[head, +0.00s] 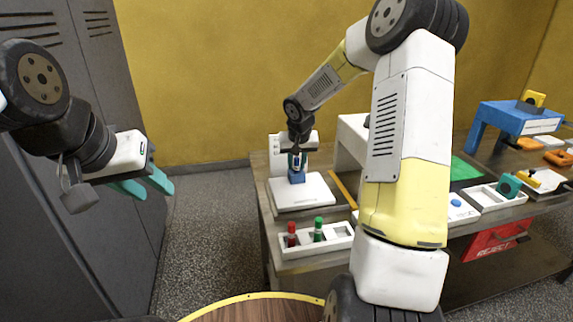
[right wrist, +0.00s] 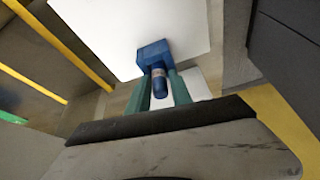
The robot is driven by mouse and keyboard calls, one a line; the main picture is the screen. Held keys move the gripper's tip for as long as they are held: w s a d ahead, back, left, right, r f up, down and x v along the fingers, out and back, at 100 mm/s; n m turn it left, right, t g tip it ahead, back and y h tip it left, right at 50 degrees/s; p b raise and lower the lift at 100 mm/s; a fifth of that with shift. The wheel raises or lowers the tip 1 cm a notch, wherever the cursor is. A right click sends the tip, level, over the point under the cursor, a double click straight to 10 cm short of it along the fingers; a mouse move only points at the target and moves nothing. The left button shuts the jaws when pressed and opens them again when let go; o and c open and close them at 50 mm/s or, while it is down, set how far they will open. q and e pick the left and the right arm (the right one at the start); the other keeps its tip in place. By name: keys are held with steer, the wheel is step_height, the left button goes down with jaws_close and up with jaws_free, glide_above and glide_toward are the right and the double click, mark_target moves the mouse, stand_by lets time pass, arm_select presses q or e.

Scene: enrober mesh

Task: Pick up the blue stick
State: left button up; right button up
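The blue stick (head: 297,163) stands upright in a blue block (head: 297,177) on the white plate of a device (head: 303,193). In the right wrist view the stick (right wrist: 160,83) rises from the block (right wrist: 153,54) between my two teal fingers. My right gripper (head: 297,160) is down around the stick, a finger on each side. I cannot tell whether the fingers press on it or leave a small gap. My left gripper (head: 147,186) is open and empty, far left of the table.
A white rack (head: 325,246) with a red and a green stick stands at the table's front left. A yellow bar (head: 343,190) lies right of the device. My right arm hides the table's middle. A blue stand (head: 500,117) and trays are further right.

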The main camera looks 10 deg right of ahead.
jaws_close()
steer(key=shift+r, duration=0.2)
